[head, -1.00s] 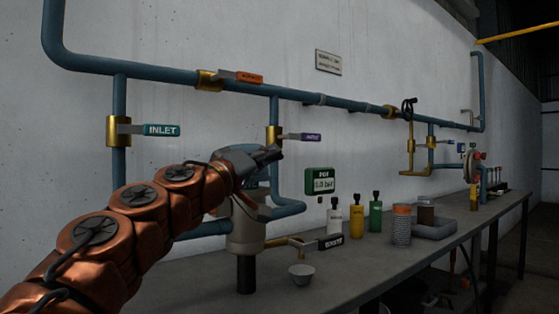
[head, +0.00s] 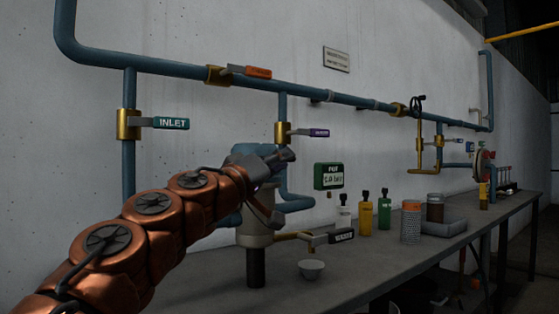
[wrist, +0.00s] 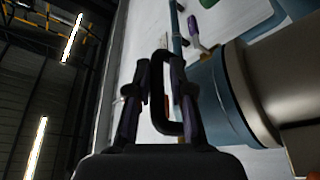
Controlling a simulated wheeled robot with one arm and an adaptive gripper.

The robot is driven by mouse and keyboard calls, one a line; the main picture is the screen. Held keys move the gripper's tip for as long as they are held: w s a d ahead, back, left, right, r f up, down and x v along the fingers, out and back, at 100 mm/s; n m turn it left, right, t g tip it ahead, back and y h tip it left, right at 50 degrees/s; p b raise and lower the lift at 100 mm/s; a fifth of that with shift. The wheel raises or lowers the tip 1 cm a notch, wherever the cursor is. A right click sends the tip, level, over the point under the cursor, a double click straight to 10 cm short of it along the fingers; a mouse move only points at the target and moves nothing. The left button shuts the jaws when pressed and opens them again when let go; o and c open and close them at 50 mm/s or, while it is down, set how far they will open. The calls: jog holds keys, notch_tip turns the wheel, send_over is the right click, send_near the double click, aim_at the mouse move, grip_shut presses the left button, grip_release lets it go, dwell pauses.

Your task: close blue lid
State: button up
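The blue lid (wrist: 215,100) is at the end of a grey cylindrical vessel (wrist: 255,85) in the wrist view. In the head view the vessel (head: 256,232) stands at the bench's near part, partly hidden by my arm, so the lid's seating cannot be told. A dark loop handle (wrist: 157,95) projects from the lid's side. My gripper (wrist: 160,65) has its fingers apart, one on each side of the handle's bar, with a small gap showing. In the head view my gripper (head: 280,158) is beside the vessel's top.
Blue pipes (head: 200,76) with labelled valves run along the wall. A white bowl (head: 311,269), several bottles (head: 365,216) and a grey tray (head: 443,228) are on the bench (head: 385,255).

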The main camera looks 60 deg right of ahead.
jog(key=shift+o, duration=1.3)
jog(key=shift+a, duration=0.1)
jog(key=s+v, duration=0.1)
jog(key=v, duration=1)
jog(key=shift+w+a, duration=0.35)
jog(key=shift+w, duration=0.15)
